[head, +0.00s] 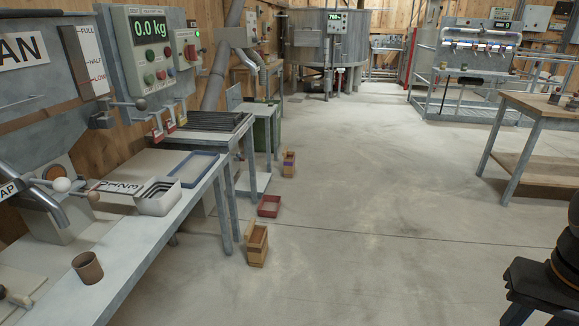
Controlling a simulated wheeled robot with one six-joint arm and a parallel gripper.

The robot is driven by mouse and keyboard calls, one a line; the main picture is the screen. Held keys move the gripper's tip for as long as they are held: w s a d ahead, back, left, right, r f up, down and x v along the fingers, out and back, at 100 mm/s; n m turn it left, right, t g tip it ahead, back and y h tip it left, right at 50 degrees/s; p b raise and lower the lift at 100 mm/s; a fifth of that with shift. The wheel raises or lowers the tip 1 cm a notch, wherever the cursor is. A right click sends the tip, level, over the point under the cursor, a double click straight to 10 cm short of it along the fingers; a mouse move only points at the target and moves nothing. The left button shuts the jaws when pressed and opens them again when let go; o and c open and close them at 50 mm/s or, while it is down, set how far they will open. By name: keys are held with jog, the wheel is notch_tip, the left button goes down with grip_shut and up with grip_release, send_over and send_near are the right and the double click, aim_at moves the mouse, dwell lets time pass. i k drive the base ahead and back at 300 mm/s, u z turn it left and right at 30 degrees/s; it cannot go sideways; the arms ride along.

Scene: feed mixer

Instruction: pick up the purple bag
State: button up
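My gripper is not in view; only a dark part of my own body shows at the lower right.
A tan wooden box (257,245) and a red tray (269,206) sit on the floor beside the bench (150,247). The bench holds a brown cup (87,268), a white bin (158,196) and a blue tray (194,168). A wooden table (540,103) stands right. The middle floor is clear.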

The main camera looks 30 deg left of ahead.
aim_at(289, 162)
jog(key=i, duration=4.3)
jog(key=u, duration=0.45)
jog(key=i, duration=1.75)
jog(key=u, duration=1.15)
jog(key=i, duration=1.75)
jog(key=u, duration=1.2)
jog(key=i, duration=0.7)
jog(key=u, duration=0.25)
